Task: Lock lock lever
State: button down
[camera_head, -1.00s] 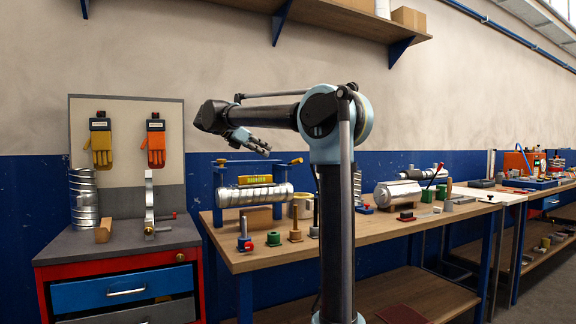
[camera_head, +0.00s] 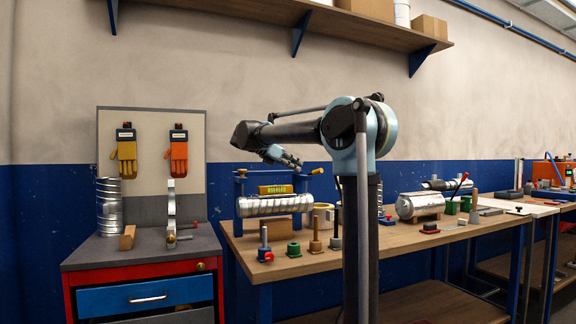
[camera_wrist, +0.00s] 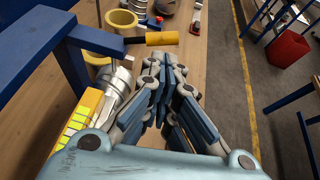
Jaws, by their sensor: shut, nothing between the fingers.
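A blue clamp frame (camera_head: 241,190) on the wooden workbench holds a silver spiral duct (camera_head: 275,205). A yellow label block (camera_head: 276,189) sits above the duct. A yellow handle (camera_head: 317,171) sticks out at the frame's upper right; it looks like the lock lever, though its lock state cannot be told. In the wrist view this yellow handle (camera_wrist: 162,38) lies just beyond the fingertips, on a blue bar. My gripper (camera_head: 293,163) hangs above the right part of the frame, shut and empty. Its fingers (camera_wrist: 170,72) appear apart from the handle.
Small blocks and posts (camera_head: 293,249) stand along the bench's front edge. A tape-like ring (camera_head: 324,213) and another silver cylinder (camera_head: 420,204) stand to the right. A red cabinet (camera_head: 68,294) with a spiral duct piece on top is at left. A shelf (camera_head: 330,22) runs overhead.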

aim_at(318, 172)
jog(key=x, duration=0.7)
jog(key=shift+d+f, duration=0.1)
